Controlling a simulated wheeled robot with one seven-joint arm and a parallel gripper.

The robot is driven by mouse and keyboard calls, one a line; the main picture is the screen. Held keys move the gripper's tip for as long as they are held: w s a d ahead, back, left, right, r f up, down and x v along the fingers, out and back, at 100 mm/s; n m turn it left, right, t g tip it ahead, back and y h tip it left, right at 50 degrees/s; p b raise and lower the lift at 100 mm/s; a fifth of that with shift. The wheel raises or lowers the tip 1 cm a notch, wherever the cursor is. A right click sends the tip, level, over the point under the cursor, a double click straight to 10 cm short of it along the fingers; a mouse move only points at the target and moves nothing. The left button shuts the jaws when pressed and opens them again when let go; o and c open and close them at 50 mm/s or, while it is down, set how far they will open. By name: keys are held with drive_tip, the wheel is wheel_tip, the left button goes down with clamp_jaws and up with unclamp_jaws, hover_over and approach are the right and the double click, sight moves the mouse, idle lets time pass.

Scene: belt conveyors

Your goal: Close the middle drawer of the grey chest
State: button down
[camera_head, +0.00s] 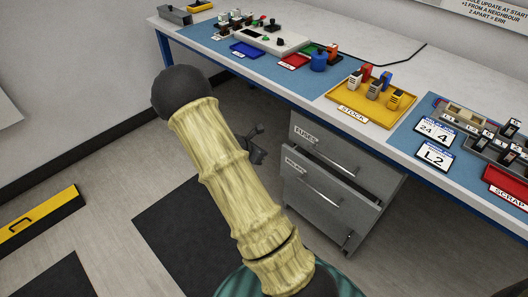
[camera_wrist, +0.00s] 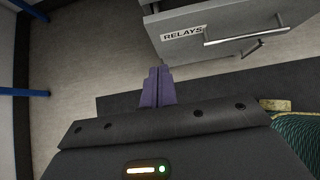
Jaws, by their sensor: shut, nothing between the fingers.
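The grey chest (camera_head: 388,188) stands under the bench in the head view. Its middle drawer (camera_head: 305,195), labelled RELAYS, sticks out in front of the FUSES drawer (camera_head: 328,150) above, leaving a dark gap behind its front. In the wrist view the RELAYS drawer front (camera_wrist: 225,45) and its bar handle show at the top right. My gripper (camera_wrist: 157,72) has its purple fingers together, empty, left of and apart from the drawer front. In the head view my gripper (camera_head: 257,132) is left of the chest, partly hidden behind my arm.
The bench (camera_head: 340,118) overhangs the chest and carries the yellow STOCK tray (camera_head: 345,104), a red SCRAP tray (camera_head: 508,185) and several small parts. A lower handle (camera_wrist: 252,48) shows below the RELAYS handle. Open floor lies left of the chest. A yellow-topped block (camera_head: 40,220) lies far left.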

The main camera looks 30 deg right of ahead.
drive_tip(key=c, duration=1.7)
unclamp_jaws()
drive_tip(key=shift+a, duration=0.1)
drive_tip(key=shift+o, duration=1)
drive_tip(key=shift+s+a+r+m, duration=0.2)
drive_tip(key=shift+s+r+m, duration=0.1)
drive_tip(key=shift+m, duration=0.1)
drive_tip(key=s+a+r+m+y, duration=0.4)
drive_tip(key=s+a+r+m, duration=0.3)
drive_tip(key=a+m, duration=0.3)
drive_tip(key=s+a+r+m+y, duration=0.4)
drive_tip(key=s+a+r+m, duration=0.2)
drive_tip(key=s+a+m, duration=0.3)
drive_tip(key=shift+s+a+r+m+y, duration=0.35)
drive_tip(key=shift+s+r+m+y, duration=0.05)
drive_tip(key=shift+s, duration=0.35)
drive_tip(key=shift+w, duration=0.1)
